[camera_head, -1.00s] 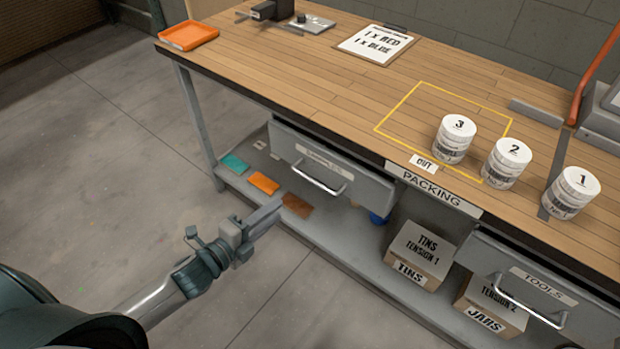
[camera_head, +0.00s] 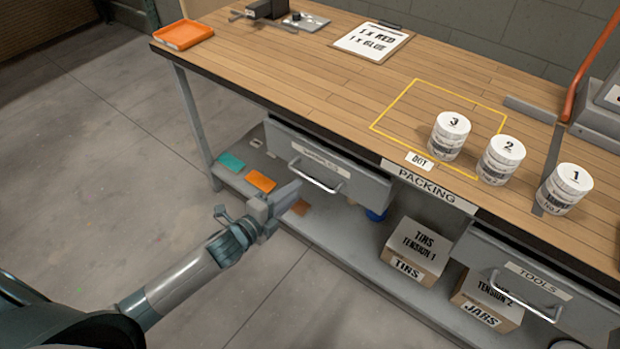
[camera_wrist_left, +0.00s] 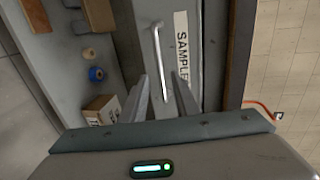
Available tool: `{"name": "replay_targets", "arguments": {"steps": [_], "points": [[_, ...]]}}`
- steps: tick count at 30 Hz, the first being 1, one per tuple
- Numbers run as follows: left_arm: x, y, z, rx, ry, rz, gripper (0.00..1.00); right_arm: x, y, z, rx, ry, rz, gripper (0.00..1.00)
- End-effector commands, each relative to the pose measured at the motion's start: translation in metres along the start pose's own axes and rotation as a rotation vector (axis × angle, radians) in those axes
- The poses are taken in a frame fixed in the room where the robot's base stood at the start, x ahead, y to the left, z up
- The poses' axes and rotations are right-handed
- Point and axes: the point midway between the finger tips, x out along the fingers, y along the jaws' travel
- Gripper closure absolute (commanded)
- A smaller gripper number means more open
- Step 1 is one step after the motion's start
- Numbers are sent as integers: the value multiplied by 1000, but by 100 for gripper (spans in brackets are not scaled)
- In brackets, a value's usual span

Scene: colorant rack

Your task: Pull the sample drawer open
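The sample drawer (camera_head: 350,181) is the grey drawer under the left part of the bench, with a label partly readable as "SAMPLE". Its front looks flush under the bench top. Its silver bar handle (camera_head: 318,178) also shows in the left wrist view (camera_wrist_left: 158,55), beside the white label (camera_wrist_left: 182,50). My left gripper (camera_head: 288,192) is in front of and a little left of the handle, apart from it. In the left wrist view its two fingers (camera_wrist_left: 163,90) are spread, with the handle's lower end lying between them in the picture. My right gripper is not in view.
The bench top (camera_head: 310,85) overhangs the drawer. Below is a shelf (camera_head: 345,245) with coloured cards (camera_head: 260,181) and boxes (camera_head: 415,250). A tools drawer (camera_head: 540,285) is at the right. Numbered tins (camera_head: 450,136) stand on top. The floor at left is free.

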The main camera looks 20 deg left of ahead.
Motion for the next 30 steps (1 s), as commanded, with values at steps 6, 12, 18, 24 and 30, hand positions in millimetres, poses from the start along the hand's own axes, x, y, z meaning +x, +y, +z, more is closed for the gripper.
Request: {"name": "replay_targets", "arguments": {"steps": [6,12,18,24,30], "points": [[39,-1,0,0,-1,-2,72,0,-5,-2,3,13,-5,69],[67,0,0,-1,-1,0,72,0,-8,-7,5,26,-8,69],[81,0,0,1,0,-1,72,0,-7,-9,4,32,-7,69],[84,0,0,1,0,0,72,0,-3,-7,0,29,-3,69],[84,0,0,1,0,0,84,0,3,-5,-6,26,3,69]]}}
